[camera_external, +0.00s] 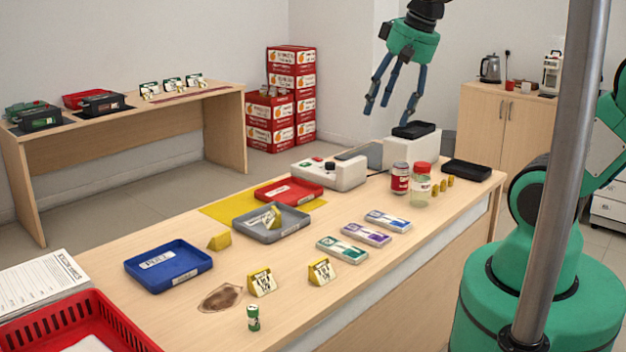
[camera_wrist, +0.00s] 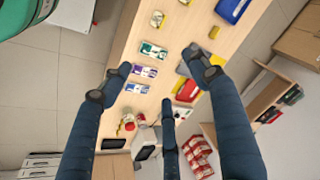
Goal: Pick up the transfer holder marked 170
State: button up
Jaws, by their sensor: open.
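My gripper (camera_external: 391,105) is open and empty, high above the far part of the counter; its spread fingers also frame the wrist view (camera_wrist: 160,88). Which thing is the holder marked 170 I cannot tell, as no number is legible. Two yellow wedge holders with printed cards, one left (camera_external: 262,282) and one right (camera_external: 321,271), stand at the near part of the counter. Another yellow piece with a card (camera_external: 271,217) is in the grey tray (camera_external: 293,228). A yellow wedge (camera_external: 219,241) stands between trays. Green (camera_external: 342,250), purple (camera_external: 366,234) and blue (camera_external: 388,221) flat cases lie apart from my gripper.
A blue tray (camera_external: 168,264), red tray (camera_external: 288,188), can (camera_external: 400,178), red-lidded jar (camera_external: 421,188) and white machine (camera_external: 335,173) occupy the counter. A red basket (camera_external: 107,312) is at the near left. Bare wood surrounds the flat cases.

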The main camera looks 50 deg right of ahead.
jog(key=w+a+f+m+g, duration=0.25)
jog(key=w+f+m, duration=0.45)
jog(key=w+f, duration=0.45)
jog(key=w+f+m+g, duration=0.1)
jog(key=f+m, duration=0.3)
jog(key=f, duration=0.5)
jog(key=w+f+m+g+y+p, duration=0.1)
jog(key=w+f+m, duration=0.3)
jog(key=f, duration=0.5)
jog(key=shift+a+f+g, duration=0.25)
jog(key=shift+a+g, duration=0.2)
jog(key=shift+s, duration=0.1)
jog(key=b, duration=0.2)
send_over(322, 267)
jog(key=w, duration=0.1)
jog(key=f, duration=0.8)
jog(key=shift+w+d+f, duration=0.1)
jog(key=shift+d+f, duration=0.1)
jog(key=shift+d, duration=0.1)
jog(key=shift+s+a+f+b, duration=0.1)
jog(key=shift+s+f+b, duration=0.15)
jog(key=shift+f, duration=0.6)
jog(key=shift+s+a+f+b, duration=0.1)
jog(key=shift+f+b, duration=0.2)
jog(key=shift+f, duration=0.55)
jog(key=shift+s+a+f+b, duration=0.1)
jog(key=shift+s+f+b, duration=0.15)
jog(key=shift+f, duration=0.6)
